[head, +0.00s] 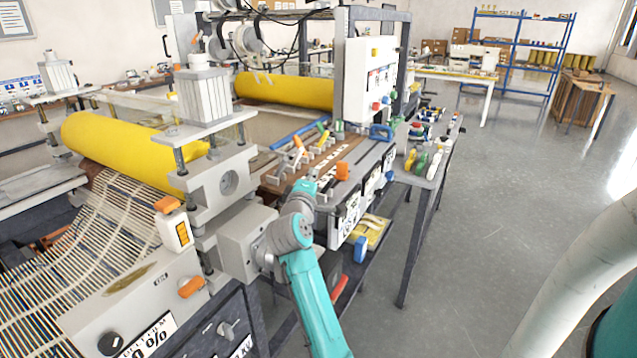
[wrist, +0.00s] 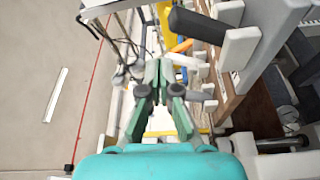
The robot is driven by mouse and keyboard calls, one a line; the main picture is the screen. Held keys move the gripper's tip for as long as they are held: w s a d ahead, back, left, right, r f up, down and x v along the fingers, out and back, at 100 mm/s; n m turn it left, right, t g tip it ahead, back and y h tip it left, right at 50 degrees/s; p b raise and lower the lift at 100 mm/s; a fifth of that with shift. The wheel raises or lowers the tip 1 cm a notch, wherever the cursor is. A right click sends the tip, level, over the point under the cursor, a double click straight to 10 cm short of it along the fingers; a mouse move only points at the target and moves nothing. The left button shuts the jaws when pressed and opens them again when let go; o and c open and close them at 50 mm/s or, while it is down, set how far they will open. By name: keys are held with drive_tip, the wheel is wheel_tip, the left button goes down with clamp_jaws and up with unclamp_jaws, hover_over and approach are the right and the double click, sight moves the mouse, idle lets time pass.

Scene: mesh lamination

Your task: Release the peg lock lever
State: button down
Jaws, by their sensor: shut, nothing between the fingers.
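My gripper (wrist: 158,68) shows in the wrist view with its two green fingers together and nothing held. In the head view the end of my teal arm is beside the machine's front, and the fingers are hard to make out. I cannot tell for sure which part is the peg lock lever. Candidates in the head view are an orange-tipped lever (head: 298,143) on the brown board and an orange handle (head: 342,172) by the front edge. In the wrist view a dark grey handle (wrist: 198,25) lies ahead and right of the fingertips, apart from them.
Yellow rollers (head: 285,91) and a mesh web (head: 85,235) fill the left of the machine. A white control box (head: 370,85) stands behind the board. A side table (head: 440,150) holds several small tools. The floor (head: 480,230) to the right is clear.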

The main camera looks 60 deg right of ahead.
drive_tip(key=v, duration=0.6)
drive_tip(key=w+v, duration=0.1)
drive_tip(key=v, duration=0.2)
drive_tip(key=shift+a+f, duration=0.4)
drive_tip(key=shift+a, duration=0.2)
